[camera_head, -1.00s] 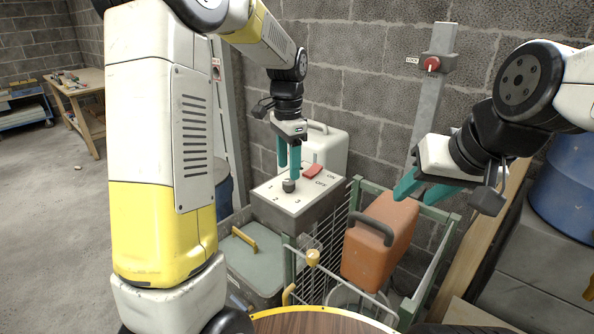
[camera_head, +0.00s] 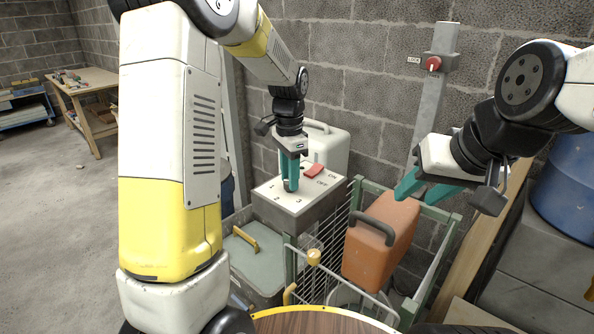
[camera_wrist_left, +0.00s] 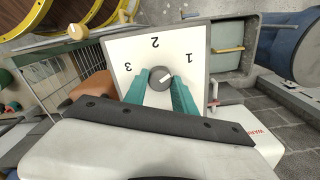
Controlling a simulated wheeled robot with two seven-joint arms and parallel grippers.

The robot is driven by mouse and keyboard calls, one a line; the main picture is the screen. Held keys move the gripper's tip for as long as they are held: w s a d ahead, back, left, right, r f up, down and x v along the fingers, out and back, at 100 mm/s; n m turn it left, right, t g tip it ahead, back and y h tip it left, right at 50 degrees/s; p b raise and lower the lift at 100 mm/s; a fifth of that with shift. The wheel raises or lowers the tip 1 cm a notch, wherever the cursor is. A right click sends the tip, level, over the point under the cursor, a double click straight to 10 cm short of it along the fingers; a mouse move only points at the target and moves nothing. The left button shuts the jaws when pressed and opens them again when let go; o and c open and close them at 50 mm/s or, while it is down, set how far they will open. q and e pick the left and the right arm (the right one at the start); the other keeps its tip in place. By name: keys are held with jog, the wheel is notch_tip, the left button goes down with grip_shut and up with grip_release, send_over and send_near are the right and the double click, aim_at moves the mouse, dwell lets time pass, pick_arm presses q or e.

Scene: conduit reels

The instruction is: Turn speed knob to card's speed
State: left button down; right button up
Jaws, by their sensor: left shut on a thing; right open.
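The grey round speed knob (camera_wrist_left: 160,77) sits on the white top of a control box (camera_head: 275,201), with the numbers 1, 2 and 3 around it. In the left wrist view its white pointer mark seems to face the 1 side. My left gripper (camera_head: 290,184) points down, shut on the knob, one teal finger on each side; its fingers also show in the left wrist view (camera_wrist_left: 161,88). My right gripper (camera_head: 420,188) is open and empty above the orange canister. I cannot make out a speed card.
A red ON/OFF switch (camera_head: 313,170) is on the same box top, close to my left gripper. An orange canister (camera_head: 372,258) stands in a wire cart to the right. A red lock knob (camera_head: 433,64) is on a wall post. A grey-green bin (camera_head: 255,268) is in front.

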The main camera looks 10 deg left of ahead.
pick_arm(q)
jog(key=shift+n, duration=0.3)
jog(key=n, duration=1.1)
dwell(0.6)
jog(key=c, duration=1)
grip_release()
notch_tip(320, 180, up, 8)
jog(key=shift+f, duration=0.1)
